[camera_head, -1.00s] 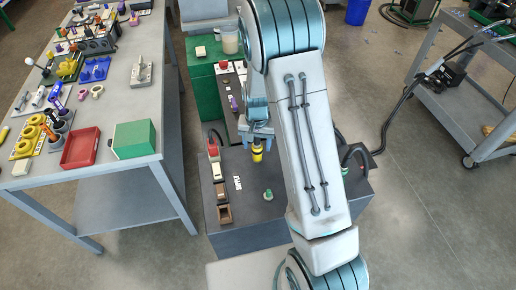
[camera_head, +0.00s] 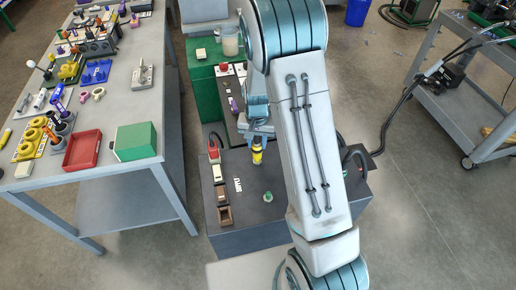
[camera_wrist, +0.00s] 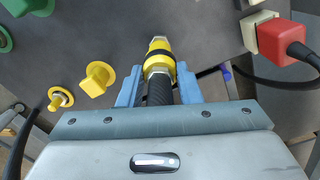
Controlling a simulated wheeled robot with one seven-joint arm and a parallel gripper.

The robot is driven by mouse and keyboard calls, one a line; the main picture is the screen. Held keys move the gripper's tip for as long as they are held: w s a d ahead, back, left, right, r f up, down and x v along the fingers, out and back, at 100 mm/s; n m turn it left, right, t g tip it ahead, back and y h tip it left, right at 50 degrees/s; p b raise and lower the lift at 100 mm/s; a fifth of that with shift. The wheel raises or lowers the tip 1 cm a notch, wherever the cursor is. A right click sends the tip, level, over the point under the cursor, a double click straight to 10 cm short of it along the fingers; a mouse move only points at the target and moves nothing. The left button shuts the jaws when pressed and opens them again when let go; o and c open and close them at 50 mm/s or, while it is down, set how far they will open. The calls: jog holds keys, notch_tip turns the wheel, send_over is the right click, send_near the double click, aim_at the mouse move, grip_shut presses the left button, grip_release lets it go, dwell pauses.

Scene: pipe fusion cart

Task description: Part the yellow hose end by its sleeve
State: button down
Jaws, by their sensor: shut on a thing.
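The yellow hose end (camera_wrist: 158,62) shows in the wrist view, with a dark band around it and a black hose (camera_wrist: 160,92) running back from it between my fingers. My gripper (camera_wrist: 158,90) is shut on it, one blue-grey finger on each side. In the head view the yellow hose end (camera_head: 257,154) points down below my gripper (camera_head: 259,134), over the dark cart top (camera_head: 240,213). Whether its tip is still joined to a fitting I cannot tell.
A square yellow knob (camera_wrist: 98,79) and a small yellow fitting (camera_wrist: 60,98) are to the left in the wrist view. A red plug (camera_wrist: 280,39) with a black cable sits at the right. A green fitting (camera_head: 267,196) stands on the cart's front part.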

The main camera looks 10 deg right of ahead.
jog(key=shift+r+p, duration=1.05)
jog(key=shift+r, duration=0.9)
jog(key=shift+r+p, duration=2.15)
jog(key=shift+r, duration=2.35)
